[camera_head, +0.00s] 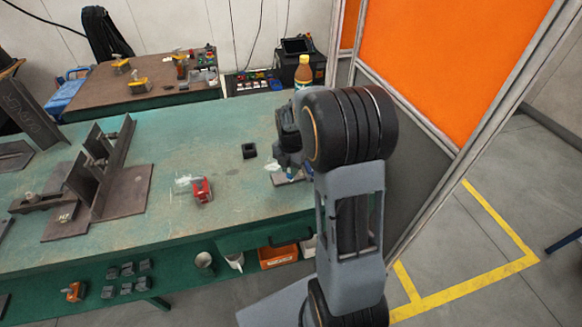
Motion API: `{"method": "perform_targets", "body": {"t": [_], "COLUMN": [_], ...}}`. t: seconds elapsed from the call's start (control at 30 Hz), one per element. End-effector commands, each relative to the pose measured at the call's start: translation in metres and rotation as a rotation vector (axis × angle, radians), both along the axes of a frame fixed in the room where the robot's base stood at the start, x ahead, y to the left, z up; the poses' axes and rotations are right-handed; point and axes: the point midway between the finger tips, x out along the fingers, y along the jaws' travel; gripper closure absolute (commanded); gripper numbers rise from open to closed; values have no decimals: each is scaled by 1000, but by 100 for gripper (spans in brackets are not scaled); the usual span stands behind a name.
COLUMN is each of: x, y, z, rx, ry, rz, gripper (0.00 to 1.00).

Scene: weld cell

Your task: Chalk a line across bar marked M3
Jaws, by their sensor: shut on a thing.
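My gripper (291,168) is low over the right end of the green table, seen partly behind my own arm. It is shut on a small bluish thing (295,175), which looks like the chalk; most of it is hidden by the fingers. A small flat brownish piece (279,180) lies on the table right under the fingertips. I cannot tell whether the chalk touches it. No M3 marking is readable, so I cannot tell whether this piece is the bar. A whitish smear (272,167) shows beside the gripper.
A red tool (201,190) and a black square holder (249,151) stand on the green table (225,215). Steel plates with upright fins (105,165) fill the left. A bottle (303,71) stands behind my gripper. An orange screen (450,55) closes off the right.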

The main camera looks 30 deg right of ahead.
Motion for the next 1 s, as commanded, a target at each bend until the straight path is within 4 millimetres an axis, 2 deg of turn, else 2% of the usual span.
{"method": "perform_targets", "body": {"t": [0.63,1.0], "x": [1,9], "y": [0,-1], "z": [-6,-5], "rx": [0,0], "ry": [0,1], "rz": [0,0], "gripper": [98,98]}}
